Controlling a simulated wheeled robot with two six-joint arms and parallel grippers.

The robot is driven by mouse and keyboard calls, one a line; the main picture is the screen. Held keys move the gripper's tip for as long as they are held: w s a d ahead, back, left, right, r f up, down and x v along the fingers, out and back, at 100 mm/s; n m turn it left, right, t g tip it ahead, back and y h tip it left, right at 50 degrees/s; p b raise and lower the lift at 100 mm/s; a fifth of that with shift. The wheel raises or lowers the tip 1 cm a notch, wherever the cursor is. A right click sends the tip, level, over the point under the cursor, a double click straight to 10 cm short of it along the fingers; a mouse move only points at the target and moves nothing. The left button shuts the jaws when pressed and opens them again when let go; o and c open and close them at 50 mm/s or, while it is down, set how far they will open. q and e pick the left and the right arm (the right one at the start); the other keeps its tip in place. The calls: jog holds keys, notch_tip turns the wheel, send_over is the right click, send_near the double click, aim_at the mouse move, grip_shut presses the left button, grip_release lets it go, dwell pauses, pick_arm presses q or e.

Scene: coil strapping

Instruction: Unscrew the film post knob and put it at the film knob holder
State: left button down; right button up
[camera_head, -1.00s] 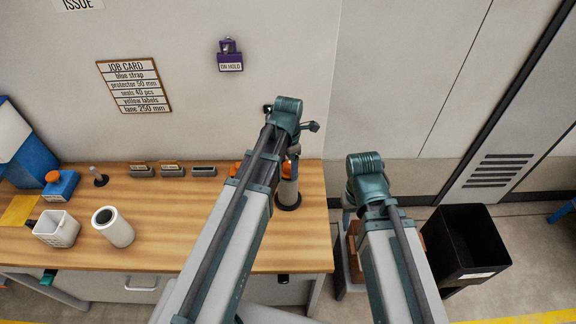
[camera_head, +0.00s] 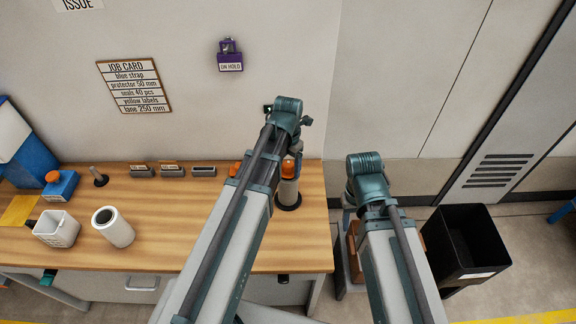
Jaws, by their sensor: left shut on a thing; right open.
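The film post (camera_head: 288,191) is a pale upright cylinder on a dark round base, at the right end of the bench. An orange knob (camera_head: 289,169) shows at its top, partly covered by my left arm. My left gripper (camera_head: 293,157) points down over the post and is shut on the knob; its jaws are mostly hidden behind the wrist. Another orange piece (camera_head: 235,168) shows just left of my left arm; I cannot tell whether it belongs to the knob holder. My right gripper (camera_head: 350,198) is off the bench's right end, empty and open, its fingers largely hidden.
The wooden bench (camera_head: 185,215) carries a blue box with an orange top (camera_head: 59,184), a dark peg (camera_head: 98,176), small card holders (camera_head: 172,170), a white basket (camera_head: 57,229) and a white roll (camera_head: 114,227). A black bin (camera_head: 465,245) stands right.

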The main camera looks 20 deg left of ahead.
aim_at(288, 164)
pick_arm(q)
jog(key=shift+n, duration=1)
grip_release()
jog(key=shift+r, duration=0.1)
notch_tip(288, 164, up, 4)
jog(key=p, duration=0.3)
jog(key=shift+f+p, duration=0.25)
jog(key=shift+p, duration=0.1)
jog(key=shift+f, duration=0.1)
